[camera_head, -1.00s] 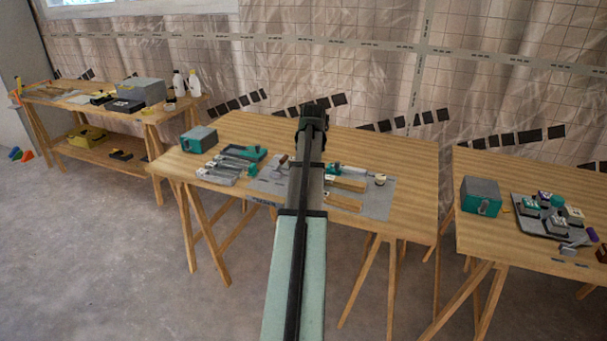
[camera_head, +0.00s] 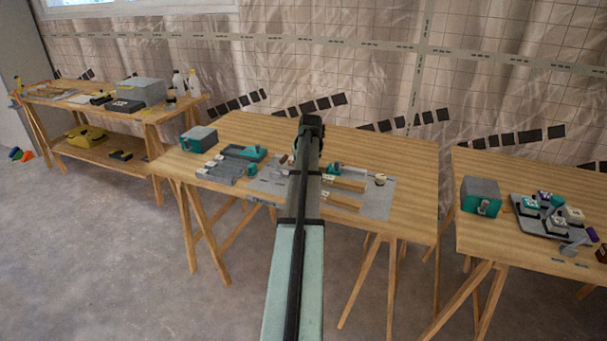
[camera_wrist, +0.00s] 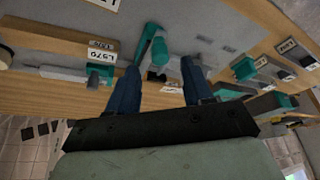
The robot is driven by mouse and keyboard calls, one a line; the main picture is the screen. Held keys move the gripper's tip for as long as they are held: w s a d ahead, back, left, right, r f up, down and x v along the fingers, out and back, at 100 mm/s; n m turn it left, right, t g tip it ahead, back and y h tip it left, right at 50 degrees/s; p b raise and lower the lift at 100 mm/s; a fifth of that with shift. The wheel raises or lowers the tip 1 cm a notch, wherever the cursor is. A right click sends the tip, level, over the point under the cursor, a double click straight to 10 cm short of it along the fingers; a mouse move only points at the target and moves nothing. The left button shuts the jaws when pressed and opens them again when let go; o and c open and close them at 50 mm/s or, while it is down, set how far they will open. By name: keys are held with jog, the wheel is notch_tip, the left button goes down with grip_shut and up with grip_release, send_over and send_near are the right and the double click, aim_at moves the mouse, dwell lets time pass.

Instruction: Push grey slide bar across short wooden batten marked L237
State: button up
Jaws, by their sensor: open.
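My gripper (camera_wrist: 160,88) shows in the wrist view as two blue fingers, spread apart with nothing held between them. A teal upright piece and a small dark piece lie beyond the gap. Wooden battens (camera_wrist: 52,24) run along the left of the wrist view, and a grey bar (camera_wrist: 62,73) with a teal end lies beside them. White labels stand near them, but I cannot read L237 on any. In the head view, two short battens (camera_head: 347,184) lie on the grey panel (camera_head: 377,204), right of my arm. The arm hides the panel's middle and my gripper there.
The panel lies on the middle wooden table (camera_head: 400,165). A teal-and-grey box (camera_head: 199,139) and grey fixtures (camera_head: 222,170) stand on its left. A right table holds another box (camera_head: 481,196) and a tray of parts (camera_head: 548,232). The middle table's right end is clear.

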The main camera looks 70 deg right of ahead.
jog(key=shift+x, duration=2.85)
grip_shut()
jog(key=shift+d, duration=0.1)
